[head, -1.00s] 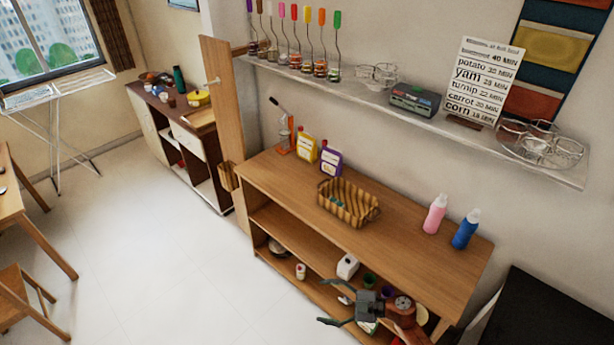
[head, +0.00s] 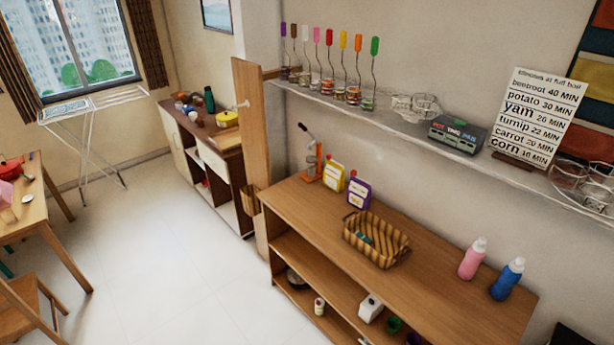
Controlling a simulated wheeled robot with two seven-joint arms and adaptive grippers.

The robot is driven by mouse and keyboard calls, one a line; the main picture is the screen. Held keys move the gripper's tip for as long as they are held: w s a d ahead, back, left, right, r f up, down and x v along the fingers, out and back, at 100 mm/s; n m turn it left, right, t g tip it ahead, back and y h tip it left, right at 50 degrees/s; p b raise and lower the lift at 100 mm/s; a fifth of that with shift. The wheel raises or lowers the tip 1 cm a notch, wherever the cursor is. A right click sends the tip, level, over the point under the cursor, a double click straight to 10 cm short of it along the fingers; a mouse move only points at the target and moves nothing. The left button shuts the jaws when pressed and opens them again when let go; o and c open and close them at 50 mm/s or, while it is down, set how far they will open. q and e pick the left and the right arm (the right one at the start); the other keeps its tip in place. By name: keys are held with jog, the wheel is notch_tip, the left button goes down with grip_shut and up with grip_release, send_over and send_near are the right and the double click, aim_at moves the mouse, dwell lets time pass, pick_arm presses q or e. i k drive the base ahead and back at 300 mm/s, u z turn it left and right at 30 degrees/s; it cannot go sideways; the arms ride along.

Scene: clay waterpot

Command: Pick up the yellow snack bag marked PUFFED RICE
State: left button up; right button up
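No bag with a readable PUFFED RICE mark shows in the head view. A yellow container (head: 333,176) with a white label and a red top stands at the back left of the wooden shelf unit's top. Its label is too small to read, and I cannot tell if it is a bag. A similar purple container (head: 358,193) stands just to its right. Neither of my grippers is in view.
A wicker basket (head: 376,239) with something teal in it, a pink bottle (head: 472,260) and a blue bottle (head: 507,280) stand on the wooden shelf unit (head: 430,285). A dining table (head: 30,216) and a chair (head: 35,300) stand left. The floor (head: 170,250) between is clear.

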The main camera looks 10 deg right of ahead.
aim_at(334, 175)
jog(key=u, duration=0.6)
jog(key=i, duration=1.5)
jog(key=u, duration=0.25)
